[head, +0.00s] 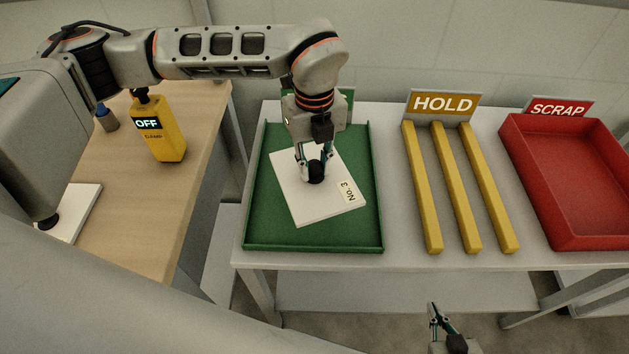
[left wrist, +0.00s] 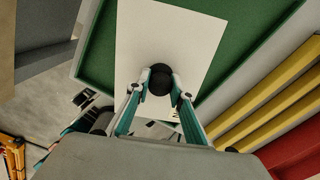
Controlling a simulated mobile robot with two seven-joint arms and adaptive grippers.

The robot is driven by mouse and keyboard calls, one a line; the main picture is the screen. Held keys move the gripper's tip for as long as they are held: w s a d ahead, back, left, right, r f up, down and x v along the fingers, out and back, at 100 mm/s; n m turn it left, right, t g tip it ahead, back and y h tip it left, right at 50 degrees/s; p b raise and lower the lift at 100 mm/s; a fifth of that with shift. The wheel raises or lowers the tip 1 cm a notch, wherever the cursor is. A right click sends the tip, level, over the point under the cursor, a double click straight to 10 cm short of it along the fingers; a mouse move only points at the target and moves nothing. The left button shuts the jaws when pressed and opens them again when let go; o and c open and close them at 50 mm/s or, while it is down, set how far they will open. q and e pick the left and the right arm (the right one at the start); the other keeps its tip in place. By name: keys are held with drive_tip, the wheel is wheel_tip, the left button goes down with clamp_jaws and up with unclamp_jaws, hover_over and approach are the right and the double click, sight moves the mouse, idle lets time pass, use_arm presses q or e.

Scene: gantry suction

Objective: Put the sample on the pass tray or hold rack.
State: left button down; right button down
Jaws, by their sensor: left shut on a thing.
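The sample is a white plate (head: 297,206) with a black knob and a "No. 3" label. It lies flat and turned askew, over the green tray (head: 260,229); I cannot tell whether it touches the tray floor. My left gripper (head: 315,172) is shut on the knob. The left wrist view shows the knob (left wrist: 160,81) between its fingertips and the white plate (left wrist: 150,35) beyond. The green tray's sign is mostly hidden behind my arm. The hold rack (head: 451,190) has three yellow bars, all bare. My right gripper (head: 438,318) is low at the front edge; its jaw state is unclear.
The red scrap tray (head: 575,190) right of the rack is empty. A wooden table (head: 128,209) at left holds a yellow device (head: 163,142) reading "OFF" and a blue-topped item (head: 106,117). A gap separates it from the white table (head: 400,256).

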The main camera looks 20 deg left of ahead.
sight(315, 183)
use_arm(q)
drive_tip(key=shift+f, duration=3.05)
drive_tip(key=shift+f, duration=0.1)
drive_tip(key=c, duration=1.8)
unclamp_jaws()
drive_tip(key=shift+f, duration=0.1)
drive_tip(key=shift+o, duration=0.2)
wheel_tip(315, 183, up, 12)
drive_tip(key=shift+r, duration=0.2)
